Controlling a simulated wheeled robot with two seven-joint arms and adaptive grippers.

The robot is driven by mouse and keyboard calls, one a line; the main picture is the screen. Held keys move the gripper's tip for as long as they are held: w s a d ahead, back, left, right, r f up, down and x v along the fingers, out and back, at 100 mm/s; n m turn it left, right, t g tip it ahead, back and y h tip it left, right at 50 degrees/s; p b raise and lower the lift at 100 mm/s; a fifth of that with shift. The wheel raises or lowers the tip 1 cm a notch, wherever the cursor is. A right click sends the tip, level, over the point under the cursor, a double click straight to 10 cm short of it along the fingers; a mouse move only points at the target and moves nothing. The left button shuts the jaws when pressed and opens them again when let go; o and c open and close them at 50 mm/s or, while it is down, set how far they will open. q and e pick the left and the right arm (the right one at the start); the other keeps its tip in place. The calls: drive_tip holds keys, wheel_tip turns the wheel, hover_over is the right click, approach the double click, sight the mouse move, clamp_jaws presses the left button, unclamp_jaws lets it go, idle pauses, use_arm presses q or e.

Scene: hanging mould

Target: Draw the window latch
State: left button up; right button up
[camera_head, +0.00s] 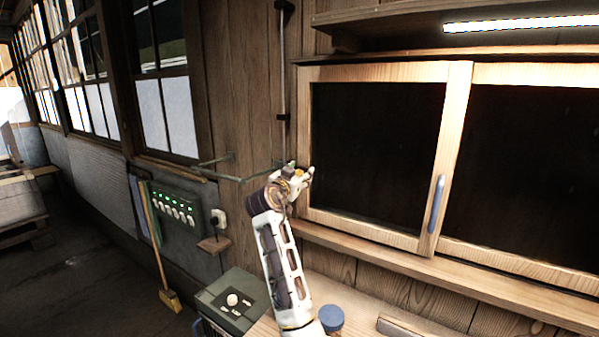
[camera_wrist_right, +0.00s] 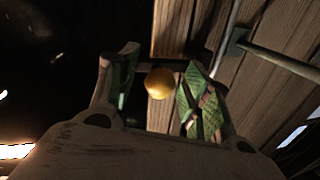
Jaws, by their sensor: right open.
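My right gripper (camera_head: 301,173) is at the left edge of the wooden window frame (camera_head: 375,72), by its lower left part. The right wrist view shows the same gripper (camera_wrist_right: 160,76) open, with green-lined fingers apart. A round yellow-gold knob (camera_wrist_right: 159,84), which looks like the latch, shows between the fingers, with bare gaps on both sides. I cannot tell how deep it sits between them. In the head view the gripper mostly hides it. A blue upright handle (camera_head: 436,204) is on the sash's right stile. My left gripper is out of view.
A green bracket rod (camera_head: 225,178) juts from the wall left of the gripper; a bar (camera_wrist_right: 280,62) passes close in the wrist view. A thin vertical rod (camera_head: 282,65) stands above. Below are a green switch panel (camera_head: 176,207), a box (camera_head: 240,302) and a blue round knob (camera_head: 331,317).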

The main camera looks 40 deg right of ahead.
drive_tip(key=shift+w+d, duration=0.1)
drive_tip(key=shift+d, duration=0.05)
drive_tip(key=shift+c, duration=0.5)
clamp_jaws()
